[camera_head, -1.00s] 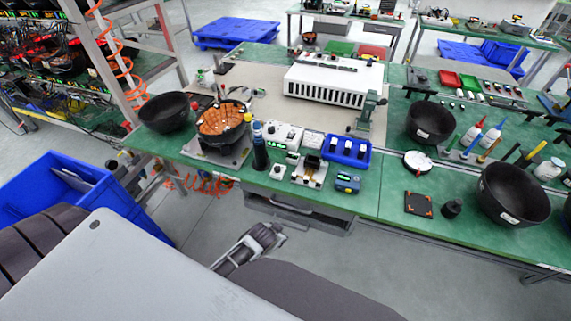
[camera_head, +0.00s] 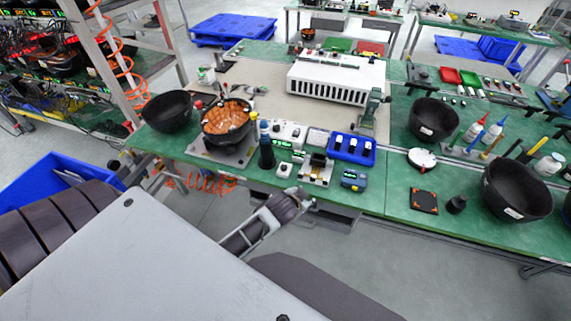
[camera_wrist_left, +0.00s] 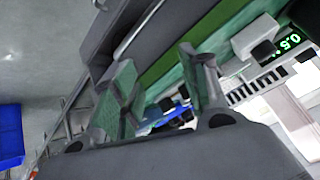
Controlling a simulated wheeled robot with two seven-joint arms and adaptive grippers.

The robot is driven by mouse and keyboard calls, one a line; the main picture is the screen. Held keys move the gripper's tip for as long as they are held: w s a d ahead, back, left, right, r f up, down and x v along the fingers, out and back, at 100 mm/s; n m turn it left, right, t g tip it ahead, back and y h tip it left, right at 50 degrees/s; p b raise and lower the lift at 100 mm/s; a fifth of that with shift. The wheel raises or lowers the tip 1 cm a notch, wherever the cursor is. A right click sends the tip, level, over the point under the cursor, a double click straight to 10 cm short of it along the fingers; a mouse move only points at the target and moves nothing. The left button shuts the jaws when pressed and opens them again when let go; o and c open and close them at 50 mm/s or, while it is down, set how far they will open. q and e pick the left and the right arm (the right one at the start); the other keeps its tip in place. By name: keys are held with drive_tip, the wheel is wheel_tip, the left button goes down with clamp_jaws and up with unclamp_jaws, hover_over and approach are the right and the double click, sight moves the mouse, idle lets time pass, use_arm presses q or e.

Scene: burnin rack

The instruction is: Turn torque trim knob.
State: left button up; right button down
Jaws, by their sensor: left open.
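A small white box (camera_head: 284,169) with a dark knob-like top sits near the green table's front edge in the head view. I cannot tell for sure whether this is the torque trim knob. In the wrist view a white block (camera_wrist_left: 255,36) with a dark round part (camera_wrist_left: 262,51) lies beside a lit green readout (camera_wrist_left: 288,44). My left gripper (camera_head: 303,197) is just off the table's front edge, below and right of the small box, apart from it. In the wrist view its fingers (camera_wrist_left: 157,75) are spread with nothing between them. My right gripper is not in view.
A white fixture (camera_head: 316,172), a blue-and-grey device (camera_head: 354,180) and a blue tray (camera_head: 371,157) stand to the right. A black bowl with orange contents (camera_head: 227,122) is behind left. Open floor lies in front.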

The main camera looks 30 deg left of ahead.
use_arm(q)
drive_tip(key=w+d+r+m+t+h, duration=0.2)
drive_tip(key=w+d+r+m+t, duration=0.2)
drive_tip(key=w+r, duration=0.45)
drive_tip(key=w+d+r+m+t+h, duration=0.3)
drive_tip(key=w+d+r+t, duration=0.15)
drive_tip(key=r, duration=0.65)
drive_tip(key=s+d+r+m+g+h, duration=0.2)
drive_tip(key=d+r+m+g+h, duration=0.3)
drive_tip(key=m, duration=0.5)
drive_tip(key=s+d+r+m+g+h, duration=0.2)
drive_tip(key=d+r+m+g+h, duration=0.15)
drive_tip(key=d+m+h, duration=0.5)
drive_tip(key=s+a+f+m+g+y, duration=0.3)
drive_tip(key=a+f+m+g+y, duration=0.5)
drive_tip(key=a+f, duration=0.3)
drive_tip(key=w+a+n+y, duration=0.1)
drive_tip(key=a+y, duration=0.8)
drive_tip(key=a, duration=1.4)
drive_tip(key=shift+w+a+g+y, duration=0.2)
drive_tip(key=shift+w+g+y, duration=0.1)
drive_tip(key=shift+g+y, duration=0.1)
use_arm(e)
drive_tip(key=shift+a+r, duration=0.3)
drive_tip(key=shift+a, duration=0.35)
